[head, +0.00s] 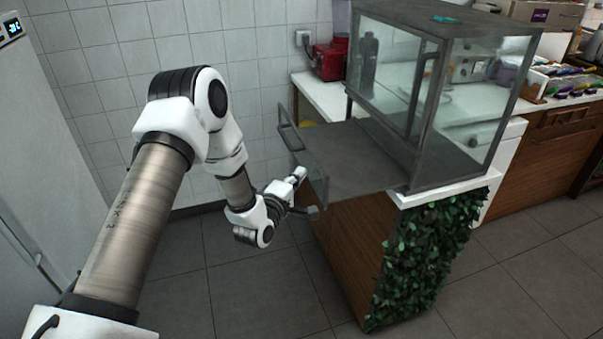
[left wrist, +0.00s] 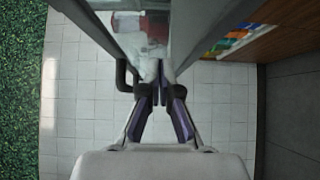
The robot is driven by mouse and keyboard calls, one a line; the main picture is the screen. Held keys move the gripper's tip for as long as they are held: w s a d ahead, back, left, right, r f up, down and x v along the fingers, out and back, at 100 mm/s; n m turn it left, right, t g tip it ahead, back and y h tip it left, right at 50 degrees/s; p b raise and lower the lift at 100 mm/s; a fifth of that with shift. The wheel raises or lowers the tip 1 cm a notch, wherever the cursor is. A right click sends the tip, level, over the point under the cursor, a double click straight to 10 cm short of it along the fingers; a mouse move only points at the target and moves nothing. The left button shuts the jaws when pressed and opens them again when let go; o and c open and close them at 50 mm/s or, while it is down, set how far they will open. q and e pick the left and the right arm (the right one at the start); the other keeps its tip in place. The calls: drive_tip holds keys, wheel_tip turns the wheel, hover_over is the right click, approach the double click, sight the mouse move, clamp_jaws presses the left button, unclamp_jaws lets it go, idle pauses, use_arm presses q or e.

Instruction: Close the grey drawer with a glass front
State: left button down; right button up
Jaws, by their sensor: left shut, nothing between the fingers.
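The grey drawer (head: 352,158) with a glass front (head: 308,165) stands pulled out to the left from the lower part of a glass display cabinet (head: 440,95). Its grey floor looks empty. A dark handle (head: 287,120) is on the outer side of the front. My left gripper (head: 302,182) is at the lower part of the glass front, on its outer side. In the left wrist view its fingers (left wrist: 159,92) are shut with nothing between them, close to the drawer's front edge. Whether they touch it I cannot tell. My right gripper is not in view.
The cabinet stands on a wooden counter (head: 345,245) with a leafy green side panel (head: 425,250). The tiled floor (head: 250,295) below the gripper is clear.

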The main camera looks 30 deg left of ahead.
use_arm(q)
drive_tip(key=shift+w+d, duration=0.35)
drive_tip(key=shift+a, duration=0.15)
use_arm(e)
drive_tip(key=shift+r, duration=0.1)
